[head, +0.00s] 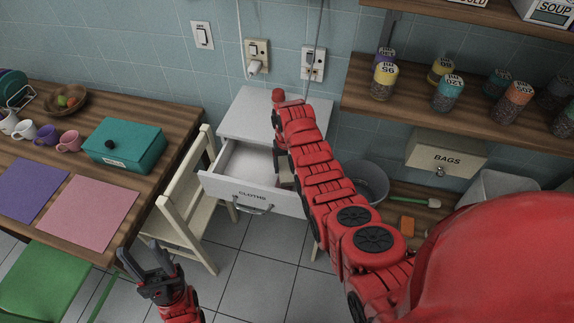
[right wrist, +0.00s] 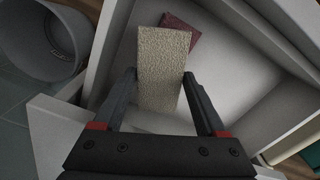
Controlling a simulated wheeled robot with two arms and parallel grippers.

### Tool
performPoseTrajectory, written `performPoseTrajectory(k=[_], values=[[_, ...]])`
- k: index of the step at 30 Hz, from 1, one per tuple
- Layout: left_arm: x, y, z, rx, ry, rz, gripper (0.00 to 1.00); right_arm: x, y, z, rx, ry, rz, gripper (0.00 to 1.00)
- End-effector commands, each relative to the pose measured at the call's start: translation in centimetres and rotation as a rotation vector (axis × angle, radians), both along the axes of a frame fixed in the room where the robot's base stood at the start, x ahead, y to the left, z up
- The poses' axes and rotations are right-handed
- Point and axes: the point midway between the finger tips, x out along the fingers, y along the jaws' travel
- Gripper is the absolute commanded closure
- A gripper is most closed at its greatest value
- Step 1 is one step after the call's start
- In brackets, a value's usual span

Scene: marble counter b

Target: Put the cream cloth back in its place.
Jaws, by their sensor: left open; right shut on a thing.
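The cream cloth (right wrist: 163,70) is a textured beige strip between the fingertips of my right gripper (right wrist: 160,78), which is shut on it. It hangs over the inside of an open white drawer (head: 222,186) labelled CLOTHS; I cannot tell whether it touches the bottom. A dark red cloth (right wrist: 181,25) lies in the drawer, partly hidden behind the cream one. In the head view my right arm hides the drawer's right part. My left gripper (head: 142,254) is open and empty, low in front of the table.
A cream chair (head: 172,218) stands left of the drawer cabinet (head: 262,120). A grey bin (head: 367,180) stands to its right. A wooden table (head: 100,105) with a teal box (head: 125,150) is at left. Shelves with jars and a BAGS drawer (head: 445,152) are at right.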

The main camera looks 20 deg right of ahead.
Motion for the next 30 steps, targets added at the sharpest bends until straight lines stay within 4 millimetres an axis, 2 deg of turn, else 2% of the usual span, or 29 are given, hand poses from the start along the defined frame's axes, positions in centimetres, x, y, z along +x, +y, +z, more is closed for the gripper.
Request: performPoseTrajectory(k=[4,10,24,25,29,30], values=[[0.0,0.0,0.4,0.000,0.000,0.000,0.50,0.7,-0.2,0.2,0.000,0.001,0.001,0.81],[0.0,0.0,0.7,0.000,0.000,0.000,0.50,0.5,-0.2,-1.0,0.001,0.004,0.001,0.81],[0.0,0.0,0.2,0.000,0.000,0.000,0.50,0.6,-0.2,-1.7,-0.001,0.002,0.001,0.81],[0.0,0.0,0.3,0.000,0.000,0.000,0.50,0.6,-0.2,-1.6,-0.001,0.002,0.001,0.23],[0.0,0.0,0.4,0.000,0.000,0.000,0.50,0.6,-0.2,-1.5,0.000,0.002,0.001,0.00],[0.0,0.0,0.4,0.000,0.000,0.000,0.50,0.6,-0.2,-1.5,0.000,0.001,0.001,0.00]])
